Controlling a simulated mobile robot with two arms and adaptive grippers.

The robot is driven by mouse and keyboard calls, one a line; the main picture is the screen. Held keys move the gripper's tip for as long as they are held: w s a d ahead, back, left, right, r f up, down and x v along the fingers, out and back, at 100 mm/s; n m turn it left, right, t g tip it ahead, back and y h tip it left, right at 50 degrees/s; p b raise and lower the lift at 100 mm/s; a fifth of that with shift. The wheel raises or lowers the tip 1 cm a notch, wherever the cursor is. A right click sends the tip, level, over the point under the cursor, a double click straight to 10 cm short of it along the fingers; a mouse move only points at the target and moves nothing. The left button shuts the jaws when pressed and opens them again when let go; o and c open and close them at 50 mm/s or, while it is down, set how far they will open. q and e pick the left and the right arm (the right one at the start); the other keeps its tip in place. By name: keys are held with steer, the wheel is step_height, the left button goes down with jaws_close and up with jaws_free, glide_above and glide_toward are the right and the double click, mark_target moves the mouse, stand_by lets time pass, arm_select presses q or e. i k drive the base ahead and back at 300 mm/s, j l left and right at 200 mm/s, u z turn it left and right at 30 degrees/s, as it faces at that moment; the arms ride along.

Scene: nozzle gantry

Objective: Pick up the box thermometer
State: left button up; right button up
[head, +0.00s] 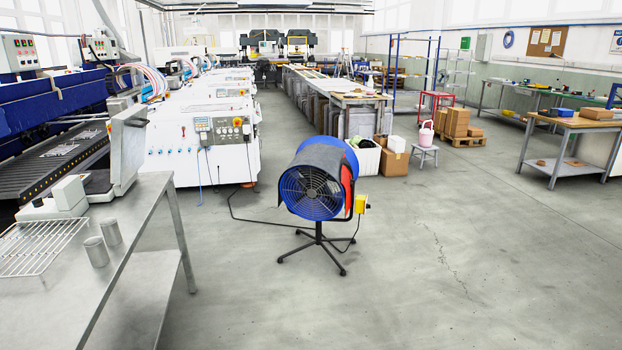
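I cannot make out a box thermometer for certain in the head view. A small yellow box (361,204) shows at the right side of a blue drum fan (312,187), but it looks like part of the fan. Small items on the workbenches at the far right are too small to tell. Neither of my grippers is in view.
A metal table (150,215) at the near left bears a wire rack (38,248), two metal cups and a grey device. The fan stands on the floor in the middle, with a cable trailing left. A workbench (575,122) stands at the right.

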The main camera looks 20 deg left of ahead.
mark_target(86, 178)
steer(key=i+u, duration=0.8)
steer(key=u, duration=0.15)
steer(key=i+l+u, duration=0.25)
steer(key=u, duration=0.2)
steer(key=i+l+u, duration=0.5)
steer(key=k+j, duration=0.05)
steer(key=j, duration=0.05)
